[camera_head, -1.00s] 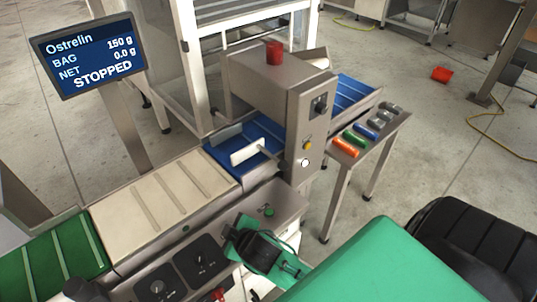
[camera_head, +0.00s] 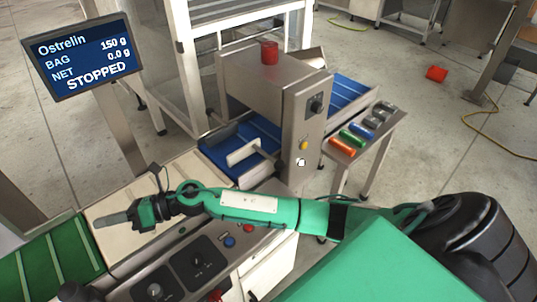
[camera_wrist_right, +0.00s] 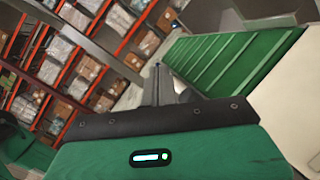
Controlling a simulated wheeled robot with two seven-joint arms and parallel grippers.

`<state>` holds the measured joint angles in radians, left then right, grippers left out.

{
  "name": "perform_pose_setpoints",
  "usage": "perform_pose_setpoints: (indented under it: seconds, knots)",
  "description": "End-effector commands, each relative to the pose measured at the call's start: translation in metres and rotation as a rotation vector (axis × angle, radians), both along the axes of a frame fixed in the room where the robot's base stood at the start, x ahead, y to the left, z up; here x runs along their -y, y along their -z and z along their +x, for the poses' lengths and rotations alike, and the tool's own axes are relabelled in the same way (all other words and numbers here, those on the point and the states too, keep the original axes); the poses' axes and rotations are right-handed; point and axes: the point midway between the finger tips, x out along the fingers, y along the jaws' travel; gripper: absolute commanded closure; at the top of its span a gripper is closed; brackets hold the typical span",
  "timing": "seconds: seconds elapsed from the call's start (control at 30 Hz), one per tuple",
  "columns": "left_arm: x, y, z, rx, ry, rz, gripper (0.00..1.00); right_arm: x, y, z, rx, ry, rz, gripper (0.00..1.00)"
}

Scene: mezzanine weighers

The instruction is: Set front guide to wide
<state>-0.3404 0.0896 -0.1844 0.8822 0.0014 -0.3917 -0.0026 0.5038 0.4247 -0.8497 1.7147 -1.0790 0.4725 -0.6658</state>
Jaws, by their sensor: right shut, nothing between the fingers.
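A pale upright guide plate (camera_head: 243,153) with a short rod stands over the near part of the blue belt (camera_head: 215,155), just left of the steel housing (camera_head: 270,85). I cannot tell its setting. My right gripper (camera_head: 108,219) is shut and empty, pointing left above the cream belt (camera_head: 185,165) near the green belt, well left of the guide and apart from it. Its closed fingers also show in the right wrist view (camera_wrist_right: 158,82). My right arm hides much of the cream belt and part of the control panel. My left gripper is not in view.
The screen (camera_head: 82,57) reads STOPPED. A red beacon (camera_head: 269,53) tops the housing. The panel below my arm has dials (camera_head: 195,260) and red and blue buttons. A side table (camera_head: 378,140) holds several coloured cylinders. The green belt (camera_head: 50,262) is bare.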

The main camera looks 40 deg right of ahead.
Motion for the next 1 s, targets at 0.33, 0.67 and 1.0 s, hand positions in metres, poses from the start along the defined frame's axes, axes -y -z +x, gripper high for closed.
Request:
perform_pose_setpoints:
  seconds: [0.33, 0.67, 1.0]
  knots:
    - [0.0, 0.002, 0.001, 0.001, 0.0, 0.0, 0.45, 0.043, 0.07, 0.007, 0.384, -0.429, -0.598, 1.0]
    - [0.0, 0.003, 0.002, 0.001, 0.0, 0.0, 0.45, 0.186, 0.103, 0.051, 0.493, -0.823, -1.199, 1.0]
    - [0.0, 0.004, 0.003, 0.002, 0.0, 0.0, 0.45, 0.364, 0.043, 0.088, 0.272, -1.142, -1.706, 1.0]
